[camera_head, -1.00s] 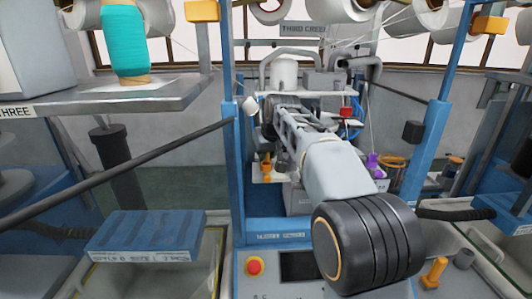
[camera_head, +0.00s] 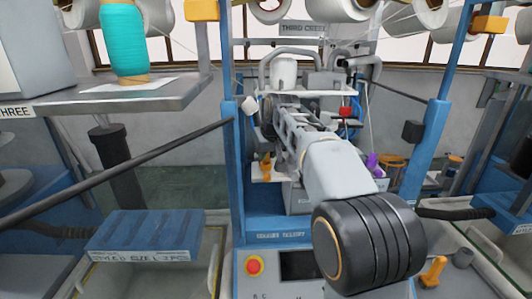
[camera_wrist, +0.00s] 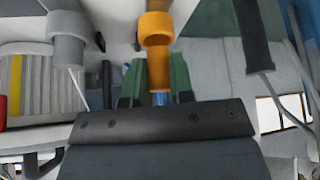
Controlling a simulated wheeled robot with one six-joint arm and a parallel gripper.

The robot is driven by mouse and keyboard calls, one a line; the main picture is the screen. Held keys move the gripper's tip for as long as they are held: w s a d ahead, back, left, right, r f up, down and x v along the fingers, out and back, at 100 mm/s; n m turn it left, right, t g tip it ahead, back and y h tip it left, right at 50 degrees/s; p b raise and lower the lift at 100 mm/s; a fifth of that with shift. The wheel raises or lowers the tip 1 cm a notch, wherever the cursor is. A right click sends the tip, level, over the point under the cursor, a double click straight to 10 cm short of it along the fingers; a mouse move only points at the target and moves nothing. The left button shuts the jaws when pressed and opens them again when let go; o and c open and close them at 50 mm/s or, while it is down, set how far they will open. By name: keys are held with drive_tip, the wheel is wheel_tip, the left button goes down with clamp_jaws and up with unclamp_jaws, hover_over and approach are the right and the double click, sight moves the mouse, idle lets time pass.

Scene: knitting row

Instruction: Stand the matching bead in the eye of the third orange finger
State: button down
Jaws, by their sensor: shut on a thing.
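In the wrist view an orange finger (camera_wrist: 157,60), a wide collar over a narrower stem, points down at the centre of the picture. A grey finger (camera_wrist: 66,38) is to its left and a dark one (camera_wrist: 250,35) to its right. The dark plate of my gripper (camera_wrist: 160,120) fills the lower middle, just below the orange stem. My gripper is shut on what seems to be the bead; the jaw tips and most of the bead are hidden. A little blue shows under the stem, and I cannot tell what it is. In the head view my arm covers my gripper.
In the head view a white shelf (camera_head: 305,93) with canisters is behind my arm. An orange piece (camera_head: 265,168) and a purple piece (camera_head: 372,163) flank the arm. Blue posts (camera_head: 238,190) frame the station. A teal cone (camera_head: 124,42) stands at the left.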

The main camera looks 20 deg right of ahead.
drive_tip(key=shift+f+b, duration=0.45)
drive_tip(key=shift+f, duration=0.1)
drive_tip(key=c, duration=0.9)
unclamp_jaws()
drive_tip(key=v, duration=1.4)
drive_tip(key=shift+w+a, duration=0.1)
drive_tip(key=shift+w, duration=0.1)
